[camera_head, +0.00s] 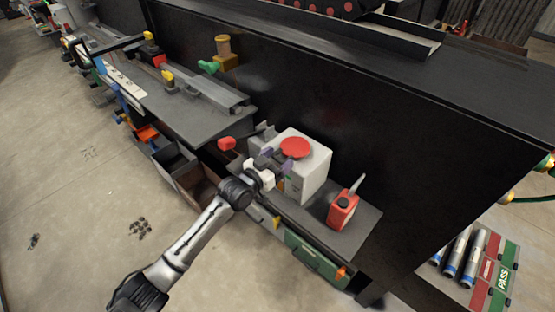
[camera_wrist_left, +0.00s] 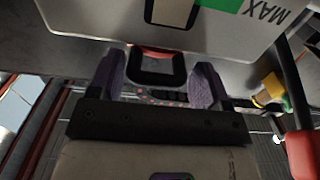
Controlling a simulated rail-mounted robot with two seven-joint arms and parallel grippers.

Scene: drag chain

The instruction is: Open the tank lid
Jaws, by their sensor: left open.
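The tank (camera_head: 306,171) is a pale grey box on the low shelf, with a round red lid (camera_head: 296,147) on top that looks shut. In the left wrist view the tank's wall (camera_wrist_left: 90,15) fills the top, with a green patch and the word MAX. My left gripper (camera_head: 270,158) is at the tank's left side, close to the lid. In the left wrist view its purple fingers (camera_wrist_left: 160,85) are apart. A dark rounded frame with a red edge (camera_wrist_left: 155,50) shows between them; contact cannot be told. My right gripper is not in view.
A red canister (camera_head: 342,211) with a spout stands right of the tank on the shelf (camera_head: 362,225). A tall black wall (camera_head: 380,125) rises behind. A red object (camera_head: 227,143) is left of my gripper. Open bins (camera_head: 190,178) lie further left.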

